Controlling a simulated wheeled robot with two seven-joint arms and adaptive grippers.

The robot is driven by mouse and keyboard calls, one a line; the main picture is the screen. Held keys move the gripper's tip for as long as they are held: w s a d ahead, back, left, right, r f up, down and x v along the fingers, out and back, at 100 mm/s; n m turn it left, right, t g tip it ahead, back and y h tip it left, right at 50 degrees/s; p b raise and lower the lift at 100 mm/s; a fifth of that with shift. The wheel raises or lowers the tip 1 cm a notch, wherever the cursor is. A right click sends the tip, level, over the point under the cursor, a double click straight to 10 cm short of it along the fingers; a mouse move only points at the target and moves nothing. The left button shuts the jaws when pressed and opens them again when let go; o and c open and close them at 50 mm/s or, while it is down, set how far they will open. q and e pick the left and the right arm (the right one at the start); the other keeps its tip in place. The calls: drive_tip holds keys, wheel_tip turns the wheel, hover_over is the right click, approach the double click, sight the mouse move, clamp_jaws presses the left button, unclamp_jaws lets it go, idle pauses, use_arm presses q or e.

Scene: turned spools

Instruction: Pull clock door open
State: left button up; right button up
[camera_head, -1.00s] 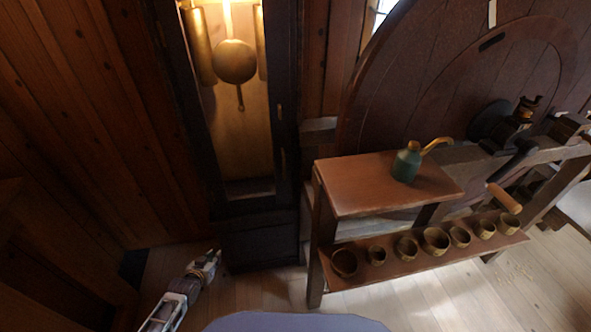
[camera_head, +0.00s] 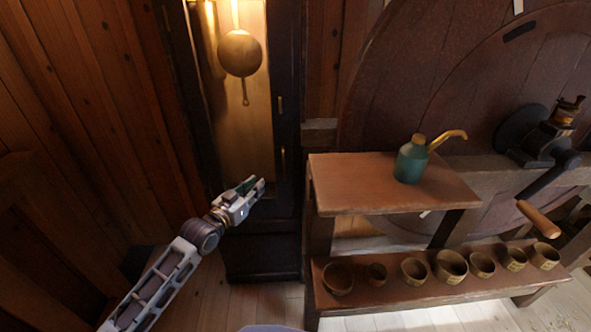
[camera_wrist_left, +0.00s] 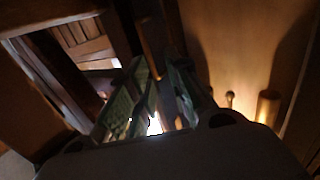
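The tall clock has a dark door (camera_head: 255,135) with a lit interior behind it, and looks shut. A slim brass handle (camera_head: 283,160) stands upright on the right side of the door's dark frame. My left gripper (camera_head: 257,187) is in front of the lower part of the door, left of and below the handle in the head view. In the left wrist view its two green-padded fingers (camera_wrist_left: 156,80) are apart, with a brass bar, likely the handle (camera_wrist_left: 149,48), showing between their tips. I cannot tell whether they touch it. My right gripper is out of view.
A brass pendulum (camera_head: 239,53) hangs inside the clock. Right of it stands a wooden bench (camera_head: 350,185) with a green oil can (camera_head: 411,160) on top and several turned cups on its lower shelf (camera_head: 400,297). A plank wall is at left.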

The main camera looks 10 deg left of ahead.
use_arm(q)
drive_tip(key=shift+s+d+r+h, duration=0.2)
drive_tip(key=shift+d+r+h, duration=0.2)
drive_tip(key=shift+d+r, duration=0.7)
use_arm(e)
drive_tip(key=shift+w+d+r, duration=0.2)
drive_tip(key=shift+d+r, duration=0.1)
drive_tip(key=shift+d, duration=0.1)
use_arm(q)
drive_tip(key=shift+w+r, duration=0.1)
drive_tip(key=shift+w, duration=0.05)
drive_tip(key=b, duration=0.2)
hover_over(285, 178)
drive_tip(key=shift+a, duration=0.25)
drive_tip(key=shift+w, duration=0.15)
drive_tip(key=shift+w+d, duration=0.1)
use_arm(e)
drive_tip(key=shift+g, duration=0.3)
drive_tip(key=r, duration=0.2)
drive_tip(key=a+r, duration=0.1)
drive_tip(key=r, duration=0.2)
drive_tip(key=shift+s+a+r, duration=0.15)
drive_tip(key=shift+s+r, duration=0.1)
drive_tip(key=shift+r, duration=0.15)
